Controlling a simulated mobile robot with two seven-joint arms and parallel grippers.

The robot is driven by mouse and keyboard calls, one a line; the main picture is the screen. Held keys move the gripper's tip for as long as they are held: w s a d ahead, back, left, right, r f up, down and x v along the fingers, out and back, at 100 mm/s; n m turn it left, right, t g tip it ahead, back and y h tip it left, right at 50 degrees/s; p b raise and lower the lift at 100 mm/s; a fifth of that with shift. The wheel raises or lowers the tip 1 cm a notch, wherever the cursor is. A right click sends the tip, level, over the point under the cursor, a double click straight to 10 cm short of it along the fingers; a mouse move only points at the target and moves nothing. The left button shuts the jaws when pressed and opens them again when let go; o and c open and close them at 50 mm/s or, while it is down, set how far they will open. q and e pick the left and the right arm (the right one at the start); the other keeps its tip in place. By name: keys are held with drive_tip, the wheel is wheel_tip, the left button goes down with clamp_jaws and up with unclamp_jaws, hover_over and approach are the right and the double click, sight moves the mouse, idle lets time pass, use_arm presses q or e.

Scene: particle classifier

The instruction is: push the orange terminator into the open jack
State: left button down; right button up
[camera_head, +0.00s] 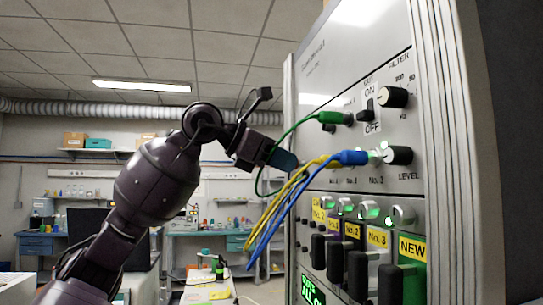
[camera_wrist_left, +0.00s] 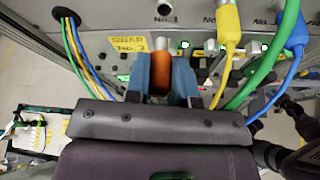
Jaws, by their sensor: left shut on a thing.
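The orange terminator (camera_wrist_left: 184,76) sits between the blue fingers of my left gripper (camera_wrist_left: 172,62), which is shut on it. Its front end points toward the panel (camera_wrist_left: 100,42). In the head view my left gripper (camera_head: 284,160) is at the left edge of the panel, beside the hanging cables, and the terminator is hidden. A dark round jack with no plug (camera_wrist_left: 165,8) shows above the label No. 1 in the wrist view, ahead of the fingers. I cannot tell any contact with the panel. My right gripper is not in view.
A green cable (camera_head: 304,122), yellow cables (camera_head: 287,192) and a blue cable (camera_head: 320,175) hang close to the gripper. A yellow SWAP No. 2 label (camera_wrist_left: 129,43) is on the panel. Knobs (camera_head: 392,97) and black handles (camera_head: 358,272) stick out from the panel.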

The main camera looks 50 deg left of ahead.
use_arm(q)
drive_tip(key=shift+w+d+r+p, duration=0.1)
drive_tip(key=shift+w+d+p, duration=0.2)
drive_tip(key=shift+w, duration=0.2)
drive_tip(key=shift+w+d+p, duration=0.2)
drive_tip(key=shift+w+p, duration=0.1)
drive_tip(key=shift+w, duration=0.2)
drive_tip(key=shift+w+d, duration=0.1)
drive_tip(key=shift+w, duration=0.15)
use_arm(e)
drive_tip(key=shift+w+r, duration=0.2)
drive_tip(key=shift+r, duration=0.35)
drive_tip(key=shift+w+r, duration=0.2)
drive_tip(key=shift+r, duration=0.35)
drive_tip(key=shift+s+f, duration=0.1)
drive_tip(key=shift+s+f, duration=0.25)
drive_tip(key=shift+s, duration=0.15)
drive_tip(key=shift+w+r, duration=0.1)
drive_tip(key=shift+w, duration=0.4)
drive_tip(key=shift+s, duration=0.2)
